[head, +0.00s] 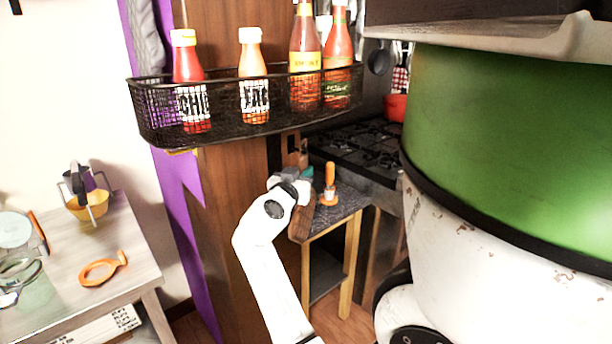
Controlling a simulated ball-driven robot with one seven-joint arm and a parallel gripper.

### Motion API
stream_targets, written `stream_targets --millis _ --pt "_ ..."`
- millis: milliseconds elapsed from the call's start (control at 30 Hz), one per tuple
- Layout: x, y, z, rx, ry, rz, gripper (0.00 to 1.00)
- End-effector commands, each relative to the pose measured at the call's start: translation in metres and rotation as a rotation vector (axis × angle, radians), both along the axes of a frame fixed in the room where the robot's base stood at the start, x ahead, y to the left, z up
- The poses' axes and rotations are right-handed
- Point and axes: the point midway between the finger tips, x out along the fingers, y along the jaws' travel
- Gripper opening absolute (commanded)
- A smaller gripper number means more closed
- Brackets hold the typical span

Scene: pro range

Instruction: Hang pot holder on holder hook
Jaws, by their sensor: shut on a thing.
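My gripper (304,182) is at the end of my white arm, above the small side table (345,205) beside the stove. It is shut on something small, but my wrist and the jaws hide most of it. A teal patch (307,172) shows at the jaws; I cannot tell whether it is the pot holder or part of something behind. A red-and-white checked cloth item (400,80) hangs at the back above the stove; it is too small to identify surely. I cannot make out the holder hook.
An orange-handled item (329,184) stands on the side table, close right of my gripper. A black wire basket (150,118) with sauce bottles juts out above. The stove (360,152) lies behind. A big green-and-white body (500,150) fills the right. A light table (130,255) stands left.

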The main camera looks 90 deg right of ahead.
Motion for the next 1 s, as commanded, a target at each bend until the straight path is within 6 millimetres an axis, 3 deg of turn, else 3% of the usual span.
stream_targets --millis 333,1000 --pt "0.0065 -0.0071 -0.0123 -0.002 -0.002 0.001 0.00" --pt "0.0077 -0.0088 -0.0144 -0.002 -0.002 0.001 0.00"
